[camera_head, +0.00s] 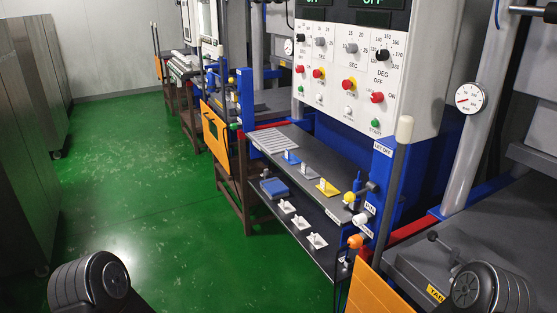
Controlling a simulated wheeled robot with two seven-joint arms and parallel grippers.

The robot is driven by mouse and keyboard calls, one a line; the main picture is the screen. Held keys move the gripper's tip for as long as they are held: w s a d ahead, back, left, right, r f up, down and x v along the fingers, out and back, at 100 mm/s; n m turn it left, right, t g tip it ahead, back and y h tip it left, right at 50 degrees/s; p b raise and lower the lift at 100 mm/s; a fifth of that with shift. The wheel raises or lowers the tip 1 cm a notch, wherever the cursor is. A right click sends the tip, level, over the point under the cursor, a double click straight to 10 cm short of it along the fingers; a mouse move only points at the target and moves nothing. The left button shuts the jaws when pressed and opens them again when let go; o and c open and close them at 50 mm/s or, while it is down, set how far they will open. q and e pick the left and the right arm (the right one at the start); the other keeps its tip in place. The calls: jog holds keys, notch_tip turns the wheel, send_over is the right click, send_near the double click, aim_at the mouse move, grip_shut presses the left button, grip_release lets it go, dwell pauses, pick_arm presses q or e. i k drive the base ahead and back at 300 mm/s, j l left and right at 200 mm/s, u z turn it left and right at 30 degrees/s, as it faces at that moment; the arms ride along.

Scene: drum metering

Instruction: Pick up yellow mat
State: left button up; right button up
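A small yellow mat (327,188) with a pale upright tab on it lies on the dark upper shelf (310,160) of the machine stand, toward its front right. It lies flat and nothing touches it. Neither gripper shows in the head view. Only dark rounded parts of my own arms show at the lower left and lower right edges.
A blue piece (290,157) and a grey piece (307,170) share the shelf, with a ridged grey plate (268,140) behind. The lower shelf holds a blue block (274,187) and several white tabbed pieces. A white-capped post (401,145) and an orange knob (355,241) stand right. Green floor (150,200) is open left.

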aim_at(327, 189)
jog(key=i+j+z, duration=0.1)
jog(key=z, duration=0.35)
jog(key=i+j+z, duration=0.1)
jog(key=z, duration=0.4)
jog(key=j+z, duration=0.15)
jog(key=z, duration=0.3)
jog(key=j+z, duration=0.2)
jog(key=z, duration=0.25)
jog(key=j+z, duration=0.2)
jog(key=j, duration=0.4)
jog(key=j+z, duration=0.2)
jog(key=j, duration=0.4)
jog(key=k+j+z, duration=0.2)
jog(key=j, duration=0.4)
jog(key=j+z, duration=0.2)
jog(key=j, duration=0.65)
jog(key=k+j, duration=0.15)
jog(key=j, duration=0.1)
